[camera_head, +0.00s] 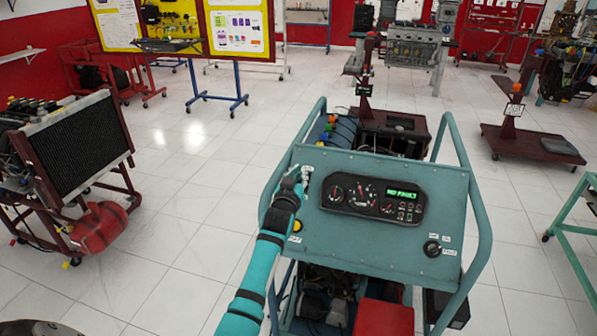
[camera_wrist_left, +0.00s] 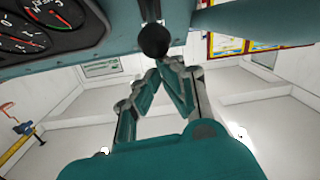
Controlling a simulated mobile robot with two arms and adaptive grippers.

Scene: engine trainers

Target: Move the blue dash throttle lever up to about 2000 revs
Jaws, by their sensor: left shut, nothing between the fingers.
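The teal dash panel (camera_head: 370,245) stands on a teal-framed engine trainer. Its gauge cluster (camera_head: 372,194) has dials with needles and a green display that seems to read "NO FAULT". The rev reading is too small to tell. My left gripper (camera_head: 303,174) is at the panel's upper left, left of the gauges, and hides what is behind it. In the left wrist view, its fingers (camera_wrist_left: 163,66) are shut with nothing between them, just below a dark round knob (camera_wrist_left: 153,40). This looks like the lever's end; its blue part is not clear. I cannot tell whether they touch. My right gripper is not in view.
A yellow button (camera_head: 297,225) is below my left gripper, and a black rotary switch (camera_head: 432,248) is at the panel's lower right. Teal tube rails (camera_head: 479,225) flank the panel. A radiator stand (camera_head: 75,150) is at left.

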